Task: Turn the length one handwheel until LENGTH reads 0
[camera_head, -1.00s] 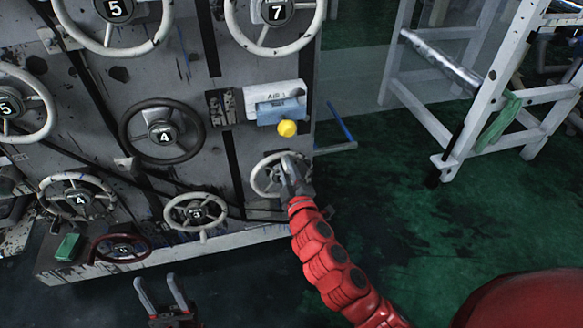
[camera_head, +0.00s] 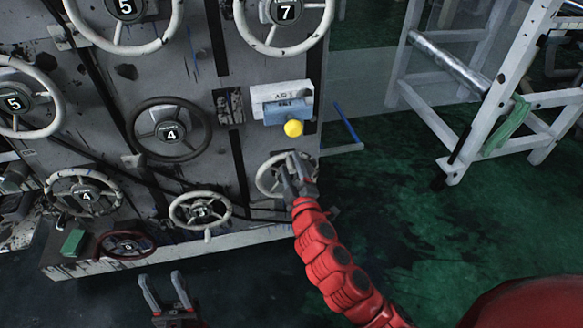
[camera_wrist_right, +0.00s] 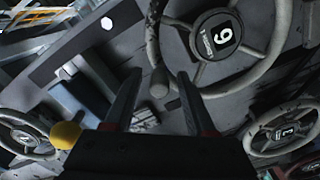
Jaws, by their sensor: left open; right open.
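A small pale handwheel (camera_head: 262,185) sits low at the right end of the grey panel in the head view. My right gripper (camera_head: 293,168) is at its right rim, partly covering it. In the right wrist view this wheel (camera_wrist_right: 276,45) appears large, with a dark hub whose number looks like 9 in the turned picture. My left gripper (camera_head: 162,284) is open and empty below the panel. No LENGTH readout is legible.
Other handwheels crowd the panel: a black one (camera_head: 140,126) numbered 4, a pale one (camera_head: 202,221) and a dark red one (camera_head: 103,248). A yellow knob (camera_head: 293,128) juts out above my right gripper. The green floor (camera_head: 430,235) to the right is clear.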

